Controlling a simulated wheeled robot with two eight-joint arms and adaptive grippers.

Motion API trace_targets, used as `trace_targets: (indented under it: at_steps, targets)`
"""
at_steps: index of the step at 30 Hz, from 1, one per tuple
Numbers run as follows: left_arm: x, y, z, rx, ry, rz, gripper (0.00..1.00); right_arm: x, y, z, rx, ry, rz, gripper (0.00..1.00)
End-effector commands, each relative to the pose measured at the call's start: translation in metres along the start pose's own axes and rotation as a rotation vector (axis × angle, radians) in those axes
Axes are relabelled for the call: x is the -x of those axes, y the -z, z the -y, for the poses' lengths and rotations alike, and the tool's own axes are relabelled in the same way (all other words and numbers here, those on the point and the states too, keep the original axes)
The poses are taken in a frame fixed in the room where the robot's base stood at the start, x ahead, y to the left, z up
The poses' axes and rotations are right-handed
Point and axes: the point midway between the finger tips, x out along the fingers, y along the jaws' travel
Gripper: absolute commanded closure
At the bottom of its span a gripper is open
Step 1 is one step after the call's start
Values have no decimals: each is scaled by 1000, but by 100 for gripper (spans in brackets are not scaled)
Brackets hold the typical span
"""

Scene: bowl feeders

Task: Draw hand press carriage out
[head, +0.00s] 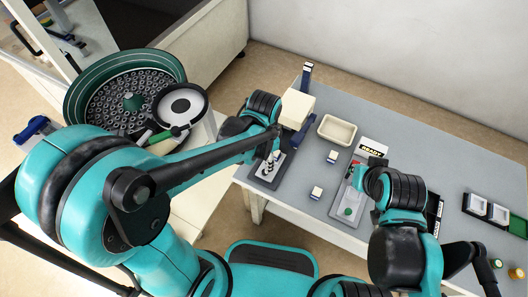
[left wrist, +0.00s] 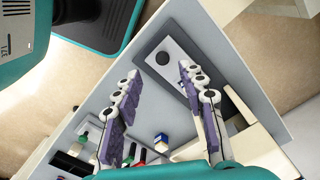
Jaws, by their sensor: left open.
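The hand press stands at the left end of the table, with a cream block (head: 297,108) and blue upright parts (head: 306,76). Its dark base (head: 262,181) extends toward the table's front edge. In the left wrist view, a light grey plate with a dark round spot, apparently the carriage (left wrist: 178,62), lies on the dark base (left wrist: 190,88). My left gripper (head: 271,163) is over the base; its open fingers (left wrist: 159,72) show spread on either side of the plate's near end, with nothing between them. Contact cannot be told. My right gripper (head: 354,178) is partly hidden by its arm; its jaws are unclear.
A cream tray (head: 337,130) and two small white-and-blue blocks (head: 332,157) (head: 316,193) are right of the press. A grey fixture (head: 340,207) lies near my right gripper, with a READY sign (head: 372,149) behind. A green bowl feeder (head: 76,93) stands left.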

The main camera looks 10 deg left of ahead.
Motion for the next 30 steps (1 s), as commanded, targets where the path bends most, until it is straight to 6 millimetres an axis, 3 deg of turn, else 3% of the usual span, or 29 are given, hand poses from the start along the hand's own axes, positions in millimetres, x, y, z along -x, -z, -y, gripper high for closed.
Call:
trace_targets:
  at_steps: [3, 9, 30]
  targets:
    - [22, -1, -1, 0, 0, 0, 59, 0, 0, 0, 0, 0, 0, 100]
    - [43, 0, 0, 0, 0, 0, 59, 0, 0, 0, 0, 0, 0, 100]
    - [49, -3, 0, 18, 7, -9, 59, 0, 0, 0, 0, 0, 0, 100]
